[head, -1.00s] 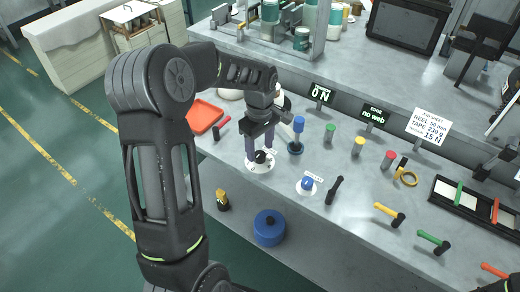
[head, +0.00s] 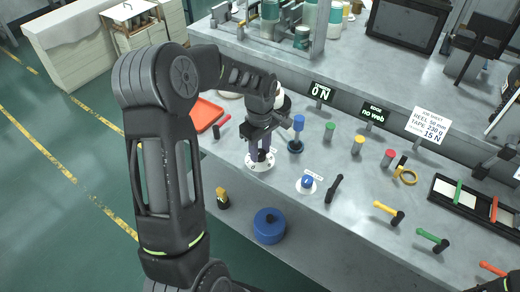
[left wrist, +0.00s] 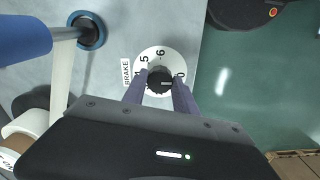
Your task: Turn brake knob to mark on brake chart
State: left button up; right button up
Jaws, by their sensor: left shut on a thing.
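The brake knob is a small black knob with a pale pointer line. It sits on a round white dial (head: 259,167) on the front bench, at the left of the head view. In the left wrist view the knob (left wrist: 160,83) is in the middle of the dial (left wrist: 157,55), which shows the figures 5, 6 and 0 beside a BRAKE label. My left gripper (head: 262,157) points down with its two fingers shut on the knob's sides. Its fingers partly cover the dial's lower marks (left wrist: 160,95). I cannot make out a brake chart. My right gripper is not clearly seen.
A second small dial with a blue knob (head: 307,182) lies to the right, near a black handle (head: 334,188). A blue-topped post (head: 298,124) stands close behind my gripper. Displays read 0 N (head: 320,92) and no web (head: 373,114). A job sheet (head: 429,124) reads 15 N.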

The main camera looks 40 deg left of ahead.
pick_arm(q)
grip_shut()
